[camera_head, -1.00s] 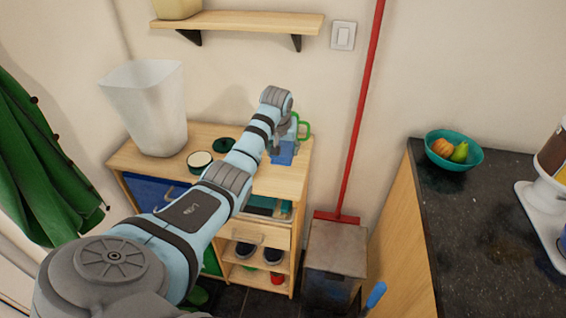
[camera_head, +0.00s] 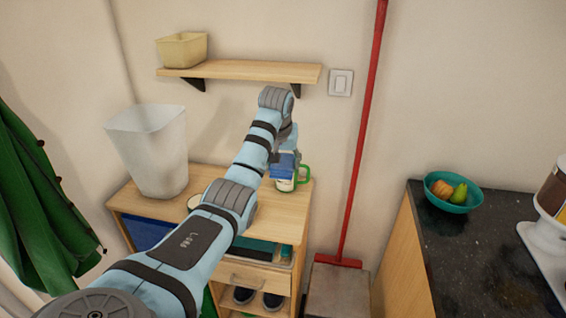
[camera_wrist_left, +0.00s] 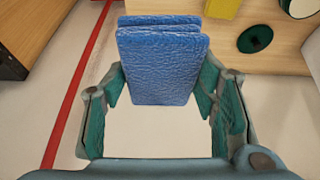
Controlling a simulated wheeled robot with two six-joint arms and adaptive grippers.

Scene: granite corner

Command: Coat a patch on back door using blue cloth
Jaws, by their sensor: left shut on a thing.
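My left gripper (camera_head: 284,156) is shut on the blue cloth (camera_head: 283,168), a thick folded pad. Whether cloth and mug touch, I cannot tell. In the left wrist view the cloth (camera_wrist_left: 160,65) juts out from between the two green-padded fingers of the gripper (camera_wrist_left: 160,95). I cannot make out a back door in either view. My right gripper is not in view.
A white bin (camera_head: 150,150) stands on the cabinet top (camera_head: 275,215). A dark green lid (camera_wrist_left: 255,39) lies there too. A wall shelf (camera_head: 240,70) hangs above. A dark counter (camera_head: 480,240) with a teal fruit bowl (camera_head: 452,192) is farther right.

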